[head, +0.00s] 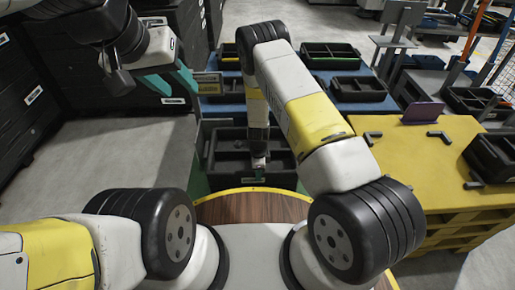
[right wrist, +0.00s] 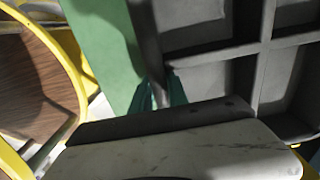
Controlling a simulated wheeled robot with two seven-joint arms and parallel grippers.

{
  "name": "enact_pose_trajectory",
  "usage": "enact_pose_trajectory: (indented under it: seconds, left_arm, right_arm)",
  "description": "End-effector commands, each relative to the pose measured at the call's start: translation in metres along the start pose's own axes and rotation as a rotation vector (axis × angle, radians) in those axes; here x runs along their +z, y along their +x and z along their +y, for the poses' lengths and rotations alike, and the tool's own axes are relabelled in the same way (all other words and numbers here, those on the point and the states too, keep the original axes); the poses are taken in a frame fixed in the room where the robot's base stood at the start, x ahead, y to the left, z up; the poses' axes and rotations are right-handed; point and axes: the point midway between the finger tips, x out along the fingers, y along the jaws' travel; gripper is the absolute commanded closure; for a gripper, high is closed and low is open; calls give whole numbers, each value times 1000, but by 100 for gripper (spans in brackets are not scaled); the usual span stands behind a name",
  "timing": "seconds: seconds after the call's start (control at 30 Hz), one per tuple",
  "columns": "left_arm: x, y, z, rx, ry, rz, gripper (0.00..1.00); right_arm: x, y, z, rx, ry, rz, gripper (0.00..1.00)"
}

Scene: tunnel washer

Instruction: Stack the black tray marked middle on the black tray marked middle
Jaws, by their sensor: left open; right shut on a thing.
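A large black tray with compartments (head: 226,172) is in the middle of the head view, close in front of me. A small pale label shows on its near wall; I cannot read it. My right gripper (head: 259,162) reaches down to this tray and is shut on one of its walls. In the right wrist view the teal fingers (right wrist: 160,93) pinch the wall of the grey-looking tray (right wrist: 210,75). My left gripper (head: 172,82) is open and empty at the upper left, apart from the trays. I cannot tell which other tray is marked middle.
Several black trays, one at the back right (head: 331,50) and one nearer (head: 358,88), stand on a blue surface (head: 312,83). A yellow table (head: 420,160) with a purple panel (head: 422,112) stands at the right. Black crates (head: 35,95) line the left. Grey floor is clear at left.

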Motion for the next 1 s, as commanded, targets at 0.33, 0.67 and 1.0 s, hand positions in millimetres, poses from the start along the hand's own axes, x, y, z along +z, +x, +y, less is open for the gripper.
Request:
enact_pose_trajectory:
  seconds: [0.33, 0.67, 1.0]
  left_arm:
    - [0, 0, 0, 0, 0, 0, 58]
    - [0, 0, 0, 0, 0, 0, 58]
    - [0, 0, 0, 0, 0, 0, 58]
  right_arm:
    - [0, 5, 0, -1, 0, 0, 100]
    - [0, 5, 0, -1, 0, 0, 55]
    - [0, -2, 0, -1, -1, 0, 55]
